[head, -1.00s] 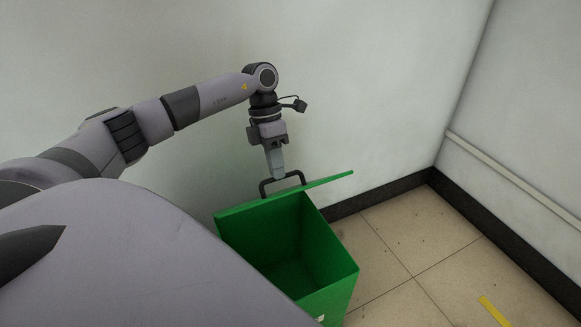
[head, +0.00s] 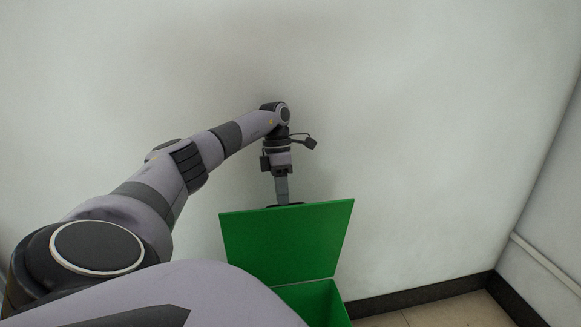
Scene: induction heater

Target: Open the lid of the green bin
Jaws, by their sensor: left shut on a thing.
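The green bin (head: 318,300) stands on the floor at the bottom middle of the head view, close to the wall. Its green lid (head: 288,240) is swung up and its broad flat face shows, with part of the open bin below it. My left gripper (head: 283,200) is at the lid's upper edge, shut on the dark lid handle (head: 289,206). The handle is mostly hidden behind the lid, and so are the fingertips. My right gripper is not in view.
A pale wall (head: 420,130) rises right behind the bin. A dark baseboard (head: 430,294) runs to the corner at the right. Bare tiled floor (head: 450,312) shows at the lower right.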

